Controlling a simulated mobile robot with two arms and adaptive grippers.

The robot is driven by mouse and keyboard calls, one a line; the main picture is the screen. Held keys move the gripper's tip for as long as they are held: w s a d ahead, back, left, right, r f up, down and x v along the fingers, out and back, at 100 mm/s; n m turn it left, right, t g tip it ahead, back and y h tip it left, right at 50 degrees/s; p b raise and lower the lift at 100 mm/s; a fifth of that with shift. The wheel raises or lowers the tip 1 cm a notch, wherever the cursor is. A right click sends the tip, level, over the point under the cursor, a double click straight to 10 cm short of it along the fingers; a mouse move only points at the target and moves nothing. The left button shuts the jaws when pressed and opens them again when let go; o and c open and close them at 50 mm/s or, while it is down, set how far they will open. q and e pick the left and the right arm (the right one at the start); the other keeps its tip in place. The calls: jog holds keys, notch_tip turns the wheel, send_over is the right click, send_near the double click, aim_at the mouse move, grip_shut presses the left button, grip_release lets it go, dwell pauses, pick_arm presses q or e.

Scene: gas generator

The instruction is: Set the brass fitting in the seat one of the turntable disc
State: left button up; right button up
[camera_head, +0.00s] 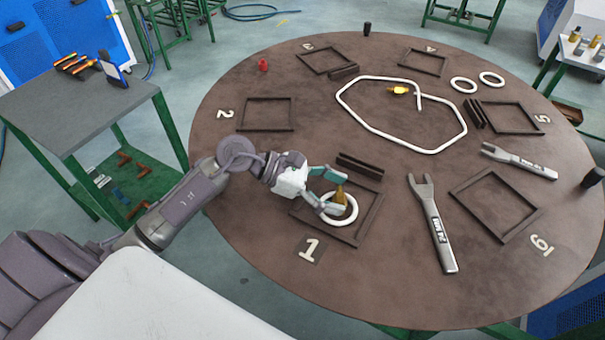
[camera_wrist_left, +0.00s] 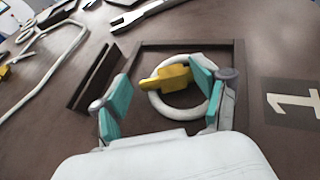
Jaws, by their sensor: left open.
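A brass fitting (camera_head: 341,195) is at the frame marked 1, within or over a white ring (camera_head: 352,212). In the left wrist view the fitting (camera_wrist_left: 172,77) overlaps the far part of the ring (camera_wrist_left: 160,104), its narrow end to the left. I cannot tell whether it rests on the ring or the disc. My left gripper (camera_head: 343,192) is open, its teal fingers on either side of the fitting with gaps visible in the wrist view. The dark square frame of seat one (camera_head: 369,221) lies on the brown turntable disc (camera_head: 280,190). My right gripper is not in view.
A dark slotted block (camera_head: 360,165) stands behind seat one. A wrench (camera_head: 434,225) lies to its right, another (camera_head: 520,160) farther off. Seat two (camera_head: 267,114) is empty.

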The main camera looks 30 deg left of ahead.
pick_arm(q)
jog(key=b+v, duration=0.3)
jog(key=v, duration=0.7)
jog(key=shift+s+a+r, duration=0.1)
jog(key=shift+a+r, duration=0.15)
jog(key=shift+a, duration=0.05)
